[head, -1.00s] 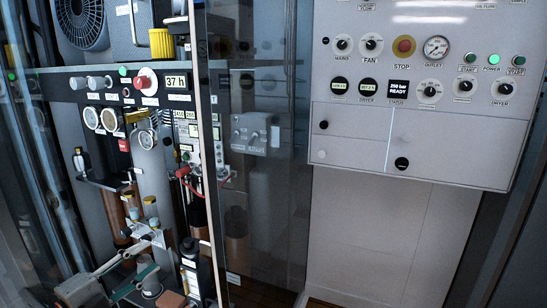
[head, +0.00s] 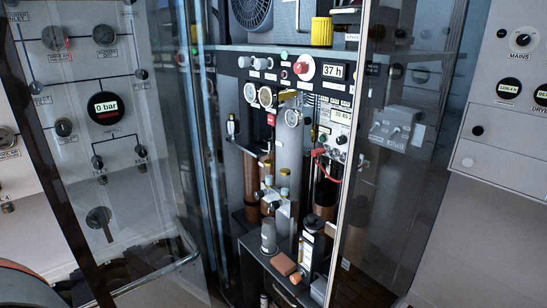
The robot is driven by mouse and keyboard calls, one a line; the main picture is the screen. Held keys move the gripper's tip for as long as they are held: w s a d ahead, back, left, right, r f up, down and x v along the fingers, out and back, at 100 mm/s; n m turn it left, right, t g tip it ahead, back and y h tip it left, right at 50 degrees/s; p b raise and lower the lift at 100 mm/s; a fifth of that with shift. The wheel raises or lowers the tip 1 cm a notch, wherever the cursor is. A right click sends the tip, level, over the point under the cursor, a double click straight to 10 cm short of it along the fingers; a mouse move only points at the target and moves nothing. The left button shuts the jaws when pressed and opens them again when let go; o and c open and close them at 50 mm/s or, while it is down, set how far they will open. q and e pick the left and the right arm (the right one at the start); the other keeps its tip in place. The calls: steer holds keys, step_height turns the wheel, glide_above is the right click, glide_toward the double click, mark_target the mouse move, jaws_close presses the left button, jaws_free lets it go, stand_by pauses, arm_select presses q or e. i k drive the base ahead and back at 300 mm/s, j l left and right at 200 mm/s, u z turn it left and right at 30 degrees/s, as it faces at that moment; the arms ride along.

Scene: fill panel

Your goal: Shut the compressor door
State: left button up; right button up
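The open compressor cabinet stands in the middle of the head view, with its control strip (head: 292,72) and copper-coloured cylinders (head: 325,192) exposed. A clear glass door panel (head: 150,130) stands swung out on the left, with a bar handle (head: 160,272) low on it. A second glass panel (head: 385,200) with a pale front edge stands out at the cabinet's right side. I cannot tell which panel is the compressor door. Neither gripper can be made out in the present view.
A grey panel with a 0 bar display (head: 104,107) shows at the left, partly through glass. Another control panel (head: 512,140) stands at the right. A rounded orange-edged object (head: 22,272) and dark shapes lie at the bottom left; I cannot tell what they are.

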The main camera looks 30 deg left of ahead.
mark_target(13, 77)
steer(key=k+j, duration=0.1)
steer(key=j, duration=0.3)
steer(key=k+j, duration=0.15)
steer(key=j, duration=0.25)
steer(key=k+j, duration=0.1)
steer(key=j, duration=0.3)
steer(key=k+j, duration=0.1)
steer(key=j, duration=0.3)
steer(key=k+j, duration=0.15)
steer(key=j, duration=0.25)
steer(key=k+j+z, duration=0.1)
steer(key=j, duration=0.3)
